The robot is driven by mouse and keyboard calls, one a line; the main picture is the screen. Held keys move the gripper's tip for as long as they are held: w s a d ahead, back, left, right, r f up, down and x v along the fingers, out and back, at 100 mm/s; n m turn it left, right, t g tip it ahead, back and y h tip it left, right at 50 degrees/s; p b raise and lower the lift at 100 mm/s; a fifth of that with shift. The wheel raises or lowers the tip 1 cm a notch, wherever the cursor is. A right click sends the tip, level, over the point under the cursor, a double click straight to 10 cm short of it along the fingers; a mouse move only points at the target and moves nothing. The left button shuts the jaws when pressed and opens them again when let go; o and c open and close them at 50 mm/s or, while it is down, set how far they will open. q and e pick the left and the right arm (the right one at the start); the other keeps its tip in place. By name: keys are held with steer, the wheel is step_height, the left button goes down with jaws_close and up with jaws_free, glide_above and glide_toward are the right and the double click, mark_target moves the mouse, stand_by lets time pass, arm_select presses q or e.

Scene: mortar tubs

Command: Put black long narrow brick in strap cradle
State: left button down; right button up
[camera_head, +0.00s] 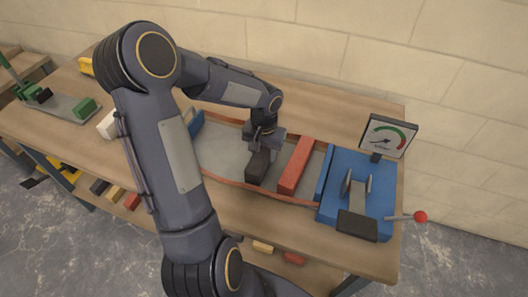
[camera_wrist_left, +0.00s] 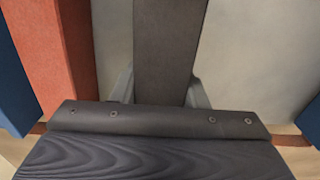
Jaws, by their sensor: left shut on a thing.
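The black long narrow brick (camera_head: 258,165) is held by my left gripper (camera_head: 263,148) over the grey bed of the strap cradle (camera_head: 218,148). In the left wrist view the brick (camera_wrist_left: 168,50) runs between the two fingers (camera_wrist_left: 160,90), which are shut on it. It lies roughly parallel to a red brick (camera_head: 297,165) on its right in the head view, with a gap between them. I cannot tell whether the black brick touches the bed. A reddish strap (camera_head: 285,199) runs along the cradle's sides. My right gripper is not in view.
A blue tensioner block (camera_head: 358,190) with a red-knobbed lever (camera_head: 420,217) and a dial gauge (camera_head: 386,136) stands at the cradle's right end. A green brick (camera_head: 86,108) lies at far left. Several bricks lie below the tabletop. My left arm hides part of the table.

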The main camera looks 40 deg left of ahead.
arm_select(q)
steer(key=shift+f+b, duration=0.45)
steer(key=c, duration=0.9)
jaws_free()
steer(key=shift+o, duration=0.7)
steer(key=shift+r, duration=0.1)
step_height(320, 180, up, 8)
steer(key=shift+f, duration=0.15)
steer(key=s+d+r+m+t+h, duration=0.1)
steer(key=s+d+r+t+h, duration=0.1)
steer(key=s+d, duration=0.4)
steer(key=s+d+r+m+t+h, duration=0.1)
steer(key=s+d+r+t, duration=0.2)
steer(key=s+d, duration=0.4)
steer(key=s+r, duration=0.1)
steer(key=s, duration=0.3)
steer(key=shift+d+r+t+h, duration=0.25)
steer(key=shift+r+t+h, duration=0.05)
steer(key=shift+h, duration=0.1)
